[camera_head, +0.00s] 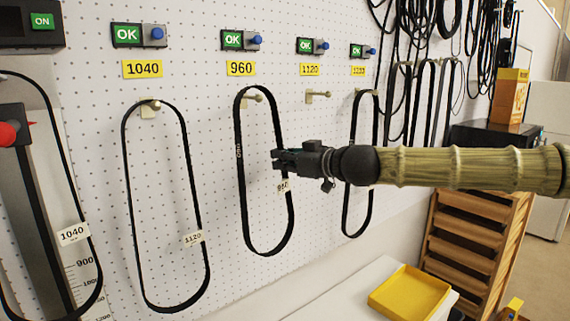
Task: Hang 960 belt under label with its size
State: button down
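A black belt (239,180) is under the yellow 960 label (241,68), with its top at the peg (256,98). Whether it rests on the peg is hard to tell. A small tag (283,186) on its right strand seems to read 960. My gripper (276,159) comes in from the right, level with the belt's upper middle, and its fingertips overlap the right strand. The fingers look close together, but whether they grip the strand is unclear.
A belt tagged 1120 (126,200) hangs under the 1040 label (143,69). The peg (318,95) under the 1120 label is empty. Another belt (346,195) hangs to the right, behind my arm. A belt tagged 1040 (100,275) is at far left. A yellow tray (410,290) sits below.

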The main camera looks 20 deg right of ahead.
jog(key=shift+w+a+f+b, duration=0.25)
jog(key=shift+w+f+b, duration=0.35)
jog(key=shift+f+b, duration=0.25)
jog(key=shift+f, duration=0.15)
jog(key=c, duration=1.6)
grip_release()
jog(key=shift+o, duration=0.2)
jog(key=shift+s, duration=0.1)
jog(key=shift+v, duration=3.7)
